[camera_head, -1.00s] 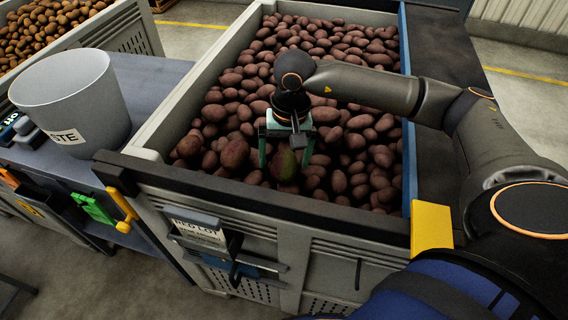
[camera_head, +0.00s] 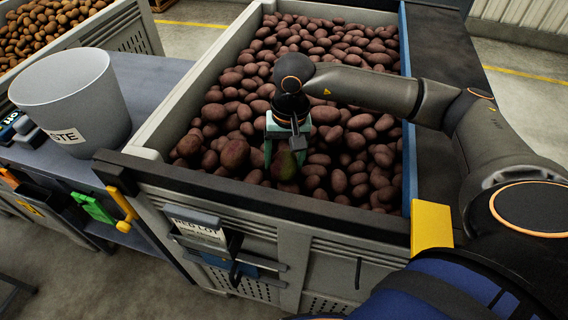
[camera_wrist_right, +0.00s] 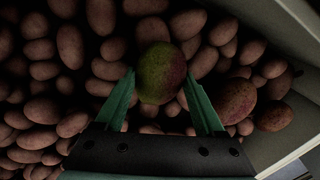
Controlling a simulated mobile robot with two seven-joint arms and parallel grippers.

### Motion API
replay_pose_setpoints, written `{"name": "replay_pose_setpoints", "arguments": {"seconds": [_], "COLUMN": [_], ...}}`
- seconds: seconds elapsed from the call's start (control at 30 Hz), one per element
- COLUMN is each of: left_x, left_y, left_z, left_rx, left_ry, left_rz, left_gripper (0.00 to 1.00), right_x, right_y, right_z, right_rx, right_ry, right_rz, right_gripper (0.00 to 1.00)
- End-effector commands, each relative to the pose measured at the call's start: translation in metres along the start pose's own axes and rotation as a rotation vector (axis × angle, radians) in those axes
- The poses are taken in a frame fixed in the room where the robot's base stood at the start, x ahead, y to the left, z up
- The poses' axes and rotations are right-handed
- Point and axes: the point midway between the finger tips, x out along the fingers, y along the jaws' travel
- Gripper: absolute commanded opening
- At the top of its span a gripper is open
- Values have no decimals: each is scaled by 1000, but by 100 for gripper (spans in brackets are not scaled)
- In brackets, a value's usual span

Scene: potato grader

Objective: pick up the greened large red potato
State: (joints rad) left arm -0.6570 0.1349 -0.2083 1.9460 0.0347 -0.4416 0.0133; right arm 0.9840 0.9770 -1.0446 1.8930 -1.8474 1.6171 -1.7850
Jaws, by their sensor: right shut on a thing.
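The greened large red potato (camera_head: 286,165) lies among the red potatoes near the front of the crate; its green patch shows clearly in the right wrist view (camera_wrist_right: 158,72). My right gripper (camera_head: 285,154) reaches down over it, with its green fingers shut on its two sides. In the right wrist view the fingers (camera_wrist_right: 160,98) stand left and right of the potato's near part. The potato is still level with the pile around it. My left gripper is not in view.
The grey crate (camera_head: 150,152) has a dark front rim and holds many red potatoes. A white waste bucket (camera_head: 72,100) stands on the grey bench to the left. A yellow block (camera_head: 432,228) is at the crate's front right corner. A crate of yellowish potatoes (camera_head: 128,38) stands at back left.

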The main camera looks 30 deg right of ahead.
Motion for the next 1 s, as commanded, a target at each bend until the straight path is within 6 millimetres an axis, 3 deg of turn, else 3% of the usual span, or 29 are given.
{"name": "replay_pose_setpoints", "arguments": {"seconds": [0.13,0.47,0.7,1.0], "left_x": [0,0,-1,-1], "left_y": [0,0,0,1], "left_z": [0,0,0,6], "left_rx": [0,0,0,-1], "left_ry": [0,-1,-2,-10], "left_rz": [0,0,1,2], "left_gripper": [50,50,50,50], "right_x": [0,-4,-34,-92], "right_y": [0,-1,-3,-66], "right_z": [0,0,-1,18], "right_rx": [0,0,-1,-8], "right_ry": [0,2,5,3], "right_rz": [-1,-2,-4,-5], "right_gripper": [6,6,6,6]}}
